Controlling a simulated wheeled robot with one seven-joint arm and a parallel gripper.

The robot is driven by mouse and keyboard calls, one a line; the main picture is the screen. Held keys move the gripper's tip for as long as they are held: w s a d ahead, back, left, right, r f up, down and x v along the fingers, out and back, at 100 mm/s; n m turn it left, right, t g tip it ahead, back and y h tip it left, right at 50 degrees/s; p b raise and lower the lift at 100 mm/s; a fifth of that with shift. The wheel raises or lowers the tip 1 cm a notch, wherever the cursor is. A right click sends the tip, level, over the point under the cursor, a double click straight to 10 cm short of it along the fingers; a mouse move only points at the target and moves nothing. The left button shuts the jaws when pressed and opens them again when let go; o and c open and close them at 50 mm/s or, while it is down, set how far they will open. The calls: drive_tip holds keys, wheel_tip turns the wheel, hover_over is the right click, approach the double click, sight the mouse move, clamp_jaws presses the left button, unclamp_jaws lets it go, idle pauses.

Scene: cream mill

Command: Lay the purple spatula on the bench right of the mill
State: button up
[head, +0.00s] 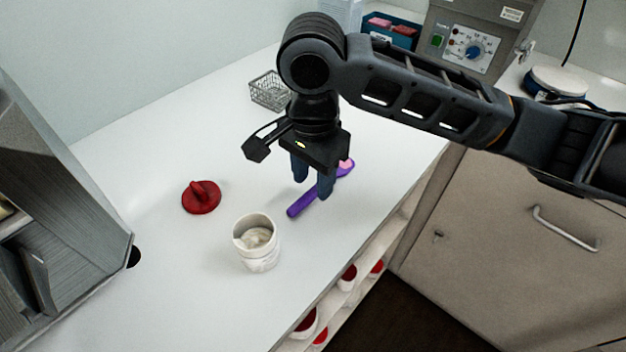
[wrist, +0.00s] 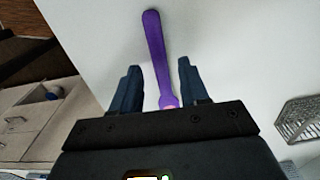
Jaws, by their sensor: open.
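The purple spatula (head: 305,201) lies on the white bench (head: 190,265), its handle end toward the front and a pink smear on its far end. My gripper (head: 312,185) is open above it, fingers pointing down. In the wrist view the spatula (wrist: 154,42) runs between the two open fingers (wrist: 158,67) and past their tips, apart from both. Its pink end is partly hidden by the gripper body. A grey machine (head: 468,42) with a dial and green button stands at the back; I cannot tell whether it is the mill.
A white jar (head: 257,246) with pale contents stands open in front of the spatula, with a red lid (head: 201,197) to its left. A wire basket (head: 268,91) is behind. A metal housing (head: 75,195) fills the left side. The bench's right edge (head: 365,240) is near the spatula.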

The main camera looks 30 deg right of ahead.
sight(312, 191)
wheel_tip(312, 191, up, 10)
drive_tip(key=p, duration=0.1)
drive_tip(key=shift+r, duration=0.25)
